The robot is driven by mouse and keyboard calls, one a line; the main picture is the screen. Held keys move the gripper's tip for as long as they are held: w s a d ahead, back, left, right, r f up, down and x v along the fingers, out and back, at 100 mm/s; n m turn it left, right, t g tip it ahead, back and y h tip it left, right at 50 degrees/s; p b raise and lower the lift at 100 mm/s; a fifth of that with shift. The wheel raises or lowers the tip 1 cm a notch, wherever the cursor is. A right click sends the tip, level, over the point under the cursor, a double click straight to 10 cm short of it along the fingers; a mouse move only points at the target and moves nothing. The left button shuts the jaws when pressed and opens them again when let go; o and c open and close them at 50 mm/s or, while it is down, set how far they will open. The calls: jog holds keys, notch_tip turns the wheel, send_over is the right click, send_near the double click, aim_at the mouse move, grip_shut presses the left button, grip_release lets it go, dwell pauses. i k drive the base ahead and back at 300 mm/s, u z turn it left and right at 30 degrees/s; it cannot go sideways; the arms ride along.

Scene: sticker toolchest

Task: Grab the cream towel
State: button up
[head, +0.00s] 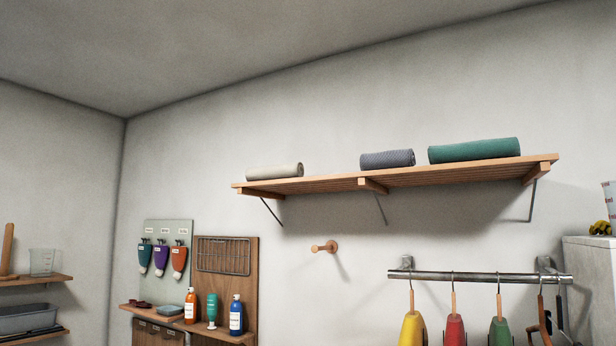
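The cream towel (274,171) is rolled up and lies on its side near the left end of a high wooden wall shelf (420,177). A grey rolled towel (387,160) lies near the middle of the same shelf, and a longer green roll (474,150) lies towards its right end. The three rolls are apart from one another. My gripper is not in this view.
A wooden peg (325,247) sticks out below the shelf. A metal rail (478,276) with hanging coloured items is at the lower right. Bottles stand on a small ledge (190,319) at the lower left. The wall above the shelf is clear.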

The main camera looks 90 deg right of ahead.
aim_at(294, 169)
jog(key=z, duration=2.65)
jog(key=k, duration=0.4)
jog(key=u, duration=0.6)
jog(key=i, duration=0.65)
jog(key=z, duration=0.4)
